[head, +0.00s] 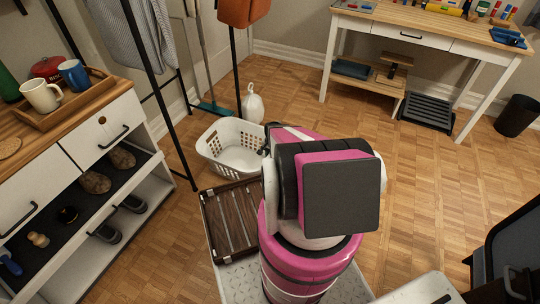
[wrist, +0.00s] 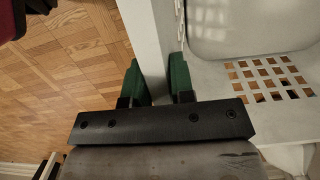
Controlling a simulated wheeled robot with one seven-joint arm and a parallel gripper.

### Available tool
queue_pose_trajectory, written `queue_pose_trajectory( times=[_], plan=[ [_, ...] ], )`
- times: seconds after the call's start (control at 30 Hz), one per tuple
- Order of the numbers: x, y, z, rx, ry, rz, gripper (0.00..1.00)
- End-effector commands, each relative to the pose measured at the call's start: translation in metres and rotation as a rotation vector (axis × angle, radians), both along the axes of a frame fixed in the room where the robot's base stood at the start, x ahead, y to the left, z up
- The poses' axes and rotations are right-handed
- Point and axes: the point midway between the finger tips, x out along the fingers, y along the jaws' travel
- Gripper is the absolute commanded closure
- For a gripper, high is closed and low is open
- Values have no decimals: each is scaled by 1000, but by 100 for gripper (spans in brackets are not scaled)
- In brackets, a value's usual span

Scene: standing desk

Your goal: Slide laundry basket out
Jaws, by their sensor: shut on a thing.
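The white laundry basket (head: 216,166) stands on the wood floor left of my arm in the head view, with rows of square holes in its walls. It looks empty. Its right side is hidden behind my arm. In the wrist view the basket (wrist: 215,78) fills the right side. My gripper (wrist: 157,82) has green fingertips, one on each side of the basket's white rim, and is shut on it. In the head view my gripper is mostly hidden by my arm.
A clothes rack's black post (head: 167,105) stands just left of the basket. A white bottle (head: 253,104) stands behind it. A dark slatted wooden piece (head: 230,222) is in front. A white cabinet (head: 75,150) is at the left. Floor is clear to the right.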

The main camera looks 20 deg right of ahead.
Motion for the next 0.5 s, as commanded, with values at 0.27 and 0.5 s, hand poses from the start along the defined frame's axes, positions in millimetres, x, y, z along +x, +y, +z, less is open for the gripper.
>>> queue_pose_trajectory(
  times=[0.27, 0.5],
  plan=[
    [-1, -1, 0, -2, 2, 2, 100],
    [-1, 0, 0, -1, 1, 2, 48]
  ],
)
